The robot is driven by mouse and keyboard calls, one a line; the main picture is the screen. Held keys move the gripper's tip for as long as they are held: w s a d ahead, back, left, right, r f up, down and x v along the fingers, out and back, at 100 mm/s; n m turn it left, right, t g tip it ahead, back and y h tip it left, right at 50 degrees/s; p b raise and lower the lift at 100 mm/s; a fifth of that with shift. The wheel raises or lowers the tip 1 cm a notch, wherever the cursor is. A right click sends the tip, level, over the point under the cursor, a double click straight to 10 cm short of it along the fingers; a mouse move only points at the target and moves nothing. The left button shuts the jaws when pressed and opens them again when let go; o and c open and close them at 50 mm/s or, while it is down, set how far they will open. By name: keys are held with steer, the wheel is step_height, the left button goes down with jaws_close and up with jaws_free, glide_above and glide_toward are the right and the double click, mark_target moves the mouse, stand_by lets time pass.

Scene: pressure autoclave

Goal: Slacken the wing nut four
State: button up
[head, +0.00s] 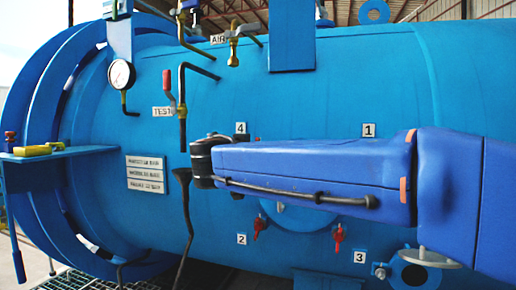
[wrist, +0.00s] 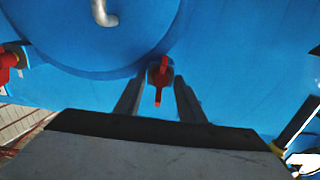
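In the wrist view, a red wing nut (wrist: 160,75) sits on the blue vessel at the lower edge of a round cover (wrist: 95,45). My gripper (wrist: 159,100) is open, with one finger on each side of this nut and gaps between. No number label shows there, so I cannot confirm which nut it is. In the head view, label 4 (head: 241,128) shows just above my arm, and the nut by it is hidden behind the arm. Red wing nuts also show near label 2 (head: 241,239) and label 3 (head: 359,257). My gripper's fingers are hidden in the head view.
Another red wing nut (wrist: 8,62) is at the left edge of the wrist view. A metal hook handle (wrist: 103,12) stands out from the cover. In the head view, a pipe (head: 185,215), a gauge (head: 121,75) and a red-handled valve (head: 168,85) lie left of my arm.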

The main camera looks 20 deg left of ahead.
steer(key=shift+w, duration=0.15)
steer(key=shift+c, duration=0.2)
jaws_close()
